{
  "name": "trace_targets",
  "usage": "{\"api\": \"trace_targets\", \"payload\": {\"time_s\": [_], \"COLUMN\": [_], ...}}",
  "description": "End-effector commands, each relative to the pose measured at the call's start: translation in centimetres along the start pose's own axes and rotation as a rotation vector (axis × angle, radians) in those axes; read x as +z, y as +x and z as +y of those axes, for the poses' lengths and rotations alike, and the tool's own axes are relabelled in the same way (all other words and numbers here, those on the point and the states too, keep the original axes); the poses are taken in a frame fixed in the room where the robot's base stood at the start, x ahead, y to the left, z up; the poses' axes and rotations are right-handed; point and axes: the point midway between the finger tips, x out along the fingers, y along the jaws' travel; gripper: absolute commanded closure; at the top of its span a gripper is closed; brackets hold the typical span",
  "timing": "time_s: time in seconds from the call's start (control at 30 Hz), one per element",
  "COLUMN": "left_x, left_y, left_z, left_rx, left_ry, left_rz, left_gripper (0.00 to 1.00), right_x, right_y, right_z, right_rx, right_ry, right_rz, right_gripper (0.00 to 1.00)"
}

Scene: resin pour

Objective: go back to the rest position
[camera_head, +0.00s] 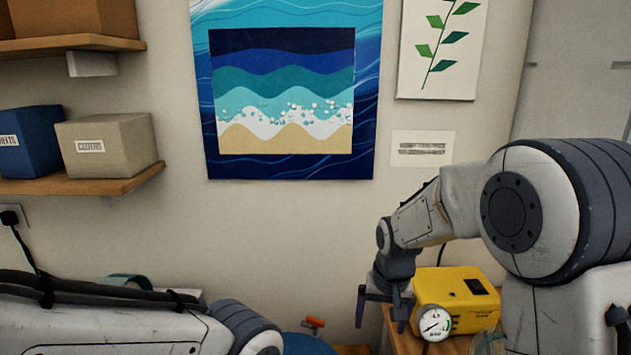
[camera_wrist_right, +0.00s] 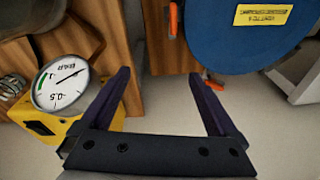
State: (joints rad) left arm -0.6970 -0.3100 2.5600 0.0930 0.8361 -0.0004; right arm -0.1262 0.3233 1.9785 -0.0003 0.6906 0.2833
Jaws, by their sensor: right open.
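My right gripper (camera_head: 381,318) points down with its two fingers apart and nothing between them. In the right wrist view its dark fingers (camera_wrist_right: 158,76) are spread and empty. It hangs just left of a yellow box-shaped unit (camera_head: 462,292) with a round dial gauge (camera_head: 434,322), which also shows at the left of the wrist view (camera_wrist_right: 60,85). My left arm comes in low from the left; its gripper is out of the frame.
The wooden bench (camera_head: 405,345) is mostly hidden. Shelves with boxes (camera_head: 108,143) hang at the left, pictures on the wall.

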Motion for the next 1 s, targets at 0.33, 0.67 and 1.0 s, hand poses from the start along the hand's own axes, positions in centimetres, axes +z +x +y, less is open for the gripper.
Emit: {"api": "trace_targets", "payload": {"time_s": [0.33, 0.67, 1.0], "left_x": [0.0, 0.0, 0.0], "left_y": [0.0, 0.0, 0.0], "left_z": [0.0, 0.0, 0.0], "left_rx": [0.000, 0.000, 0.000], "left_ry": [0.000, 0.000, 0.000], "left_rz": [0.000, 0.000, 0.000], "left_gripper": [0.55, 0.55, 0.55], "right_x": [7.9, 13.2, 18.4], "right_y": [0.0, -0.2, -3.2], "right_z": [5.2, 5.7, -0.6], "right_rx": [0.004, -0.001, -0.057], "right_ry": [-0.102, -0.212, -0.459], "right_rz": [0.056, 0.077, -0.006], "right_gripper": [0.05, 0.05, 0.05]}}
